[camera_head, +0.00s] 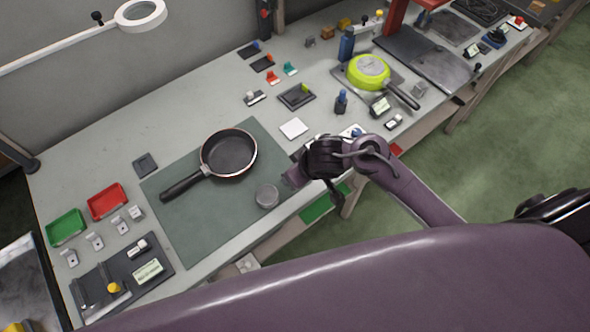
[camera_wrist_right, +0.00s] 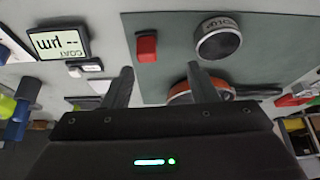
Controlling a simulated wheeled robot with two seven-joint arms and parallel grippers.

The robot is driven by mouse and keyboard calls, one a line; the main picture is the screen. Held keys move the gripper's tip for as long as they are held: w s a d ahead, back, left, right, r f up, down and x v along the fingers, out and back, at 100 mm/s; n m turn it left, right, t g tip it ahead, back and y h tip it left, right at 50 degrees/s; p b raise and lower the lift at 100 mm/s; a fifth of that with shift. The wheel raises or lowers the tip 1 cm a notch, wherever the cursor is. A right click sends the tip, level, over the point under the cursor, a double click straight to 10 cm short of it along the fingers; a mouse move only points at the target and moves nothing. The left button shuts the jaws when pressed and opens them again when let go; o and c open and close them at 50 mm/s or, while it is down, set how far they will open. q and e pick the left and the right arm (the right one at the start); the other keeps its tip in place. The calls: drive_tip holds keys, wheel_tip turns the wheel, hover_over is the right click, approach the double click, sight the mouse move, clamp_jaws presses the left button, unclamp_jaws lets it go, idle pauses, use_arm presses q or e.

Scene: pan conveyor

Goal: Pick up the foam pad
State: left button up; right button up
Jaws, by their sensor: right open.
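A small red block (camera_wrist_right: 146,46), which looks like the foam pad, lies at the edge of the green mat (camera_wrist_right: 180,80) in the right wrist view. My right gripper (camera_wrist_right: 162,82) is open, with nothing between its fingers, and the block shows beyond the fingertips. In the head view my right gripper (camera_head: 292,180) is over the right edge of the mat and seems to hide the block. A round grey metal puck (camera_head: 266,196) lies on the mat near it, and also shows in the wrist view (camera_wrist_right: 218,38). My left gripper is not in view.
A dark frying pan (camera_head: 228,154) with a red rim lies on the mat. A white square (camera_head: 293,128) lies on the bench behind my gripper. An upturned lime pan (camera_head: 369,71) stands farther right. Red (camera_head: 107,202) and green (camera_head: 67,228) trays are at left.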

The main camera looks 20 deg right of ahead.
drive_tip(key=shift+g, duration=0.4)
drive_tip(key=w+f, duration=0.1)
drive_tip(key=f, duration=0.1)
drive_tip(key=w+f, duration=0.1)
drive_tip(key=f, duration=0.1)
drive_tip(key=w+f+b, duration=0.1)
drive_tip(key=f, duration=0.1)
drive_tip(key=shift+w+d, duration=0.1)
drive_tip(key=shift+d, duration=0.15)
drive_tip(key=shift+r, duration=0.1)
drive_tip(key=c, duration=1.1)
